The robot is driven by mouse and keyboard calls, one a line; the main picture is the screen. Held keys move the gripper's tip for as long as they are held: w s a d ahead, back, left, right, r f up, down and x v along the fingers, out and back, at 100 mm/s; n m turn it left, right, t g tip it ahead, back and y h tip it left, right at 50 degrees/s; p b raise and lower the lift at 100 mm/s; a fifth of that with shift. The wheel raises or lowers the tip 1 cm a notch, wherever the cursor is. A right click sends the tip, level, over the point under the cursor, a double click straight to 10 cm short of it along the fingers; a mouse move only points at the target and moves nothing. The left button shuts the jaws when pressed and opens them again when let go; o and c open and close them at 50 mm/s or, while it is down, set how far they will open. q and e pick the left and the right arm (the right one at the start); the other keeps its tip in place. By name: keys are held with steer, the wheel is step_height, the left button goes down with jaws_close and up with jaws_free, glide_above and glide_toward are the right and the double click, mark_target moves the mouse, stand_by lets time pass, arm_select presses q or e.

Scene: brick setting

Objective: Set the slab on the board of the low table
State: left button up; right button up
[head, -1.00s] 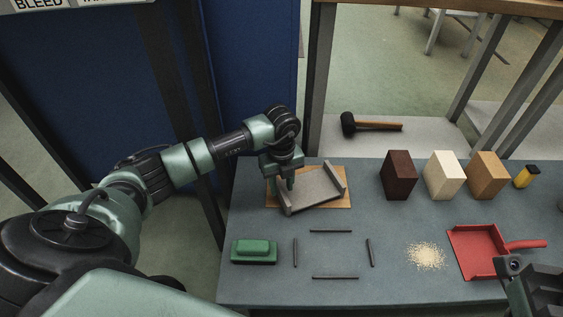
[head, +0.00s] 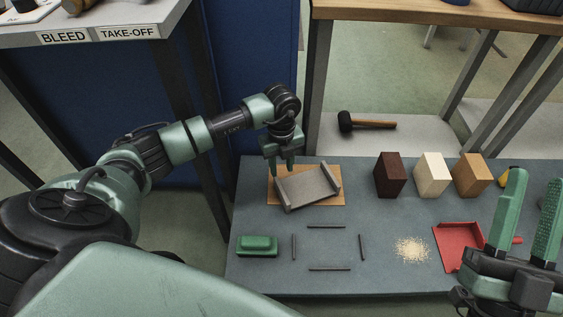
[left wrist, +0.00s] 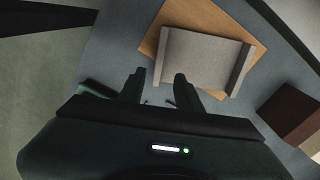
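The slab (head: 307,187) is a grey plate with a raised rib at each end. It lies flat on the thin wooden board (head: 337,199) on the low table (head: 390,225), turned slightly, its front left corner reaching past the board's front edge. In the left wrist view the slab (left wrist: 200,62) and the board (left wrist: 180,16) lie beyond my fingertips. My left gripper (head: 281,170) is open and empty, just above the slab's back left side; it also shows in the left wrist view (left wrist: 157,84). My right gripper (head: 526,222) is open and empty at the right.
A green block (head: 257,245), thin dark bars (head: 326,226), crumbs (head: 411,250) and a red dustpan (head: 448,240) lie on the table. Dark (head: 389,175), cream (head: 431,174) and tan (head: 471,174) blocks stand at the back. A mallet (head: 366,124) lies behind.

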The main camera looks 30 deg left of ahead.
arm_select(q)
steer(key=s+d+m+h, duration=0.2)
steer(key=s+d+h, duration=0.1)
steer(key=d, duration=0.6)
steer(key=s+d+m+h, duration=0.2)
steer(key=s+d+h, duration=0.15)
steer(key=d, duration=0.65)
steer(key=s+d+r+m+g+h, duration=0.1)
steer(key=s+d+r+h, duration=0.3)
steer(key=d+r+h, duration=0.35)
steer(key=s+d+r+h, duration=0.4)
steer(key=d+r, duration=0.4)
steer(key=r, duration=0.2)
step_height(320, 180, up, 14)
steer(key=a+n+t+h, duration=0.2)
steer(key=n+t+h, duration=0.2)
steer(key=t+h, duration=0.25)
steer(key=w+a+r+n+t+y, duration=0.1)
steer(key=a+r+n+t+y, duration=0.1)
steer(key=a+n+t+y, duration=0.5)
steer(key=w+a+r+n+t+y, duration=0.2)
steer(key=a+n+t+y, duration=0.6)
steer(key=n, duration=0.8)
steer(key=t+y, duration=0.3)
steer(key=t, duration=0.1)
steer(key=shift+a, duration=0.15)
arm_select(e)
steer(key=shift+w+f, duration=0.25)
steer(key=shift+f, duration=0.1)
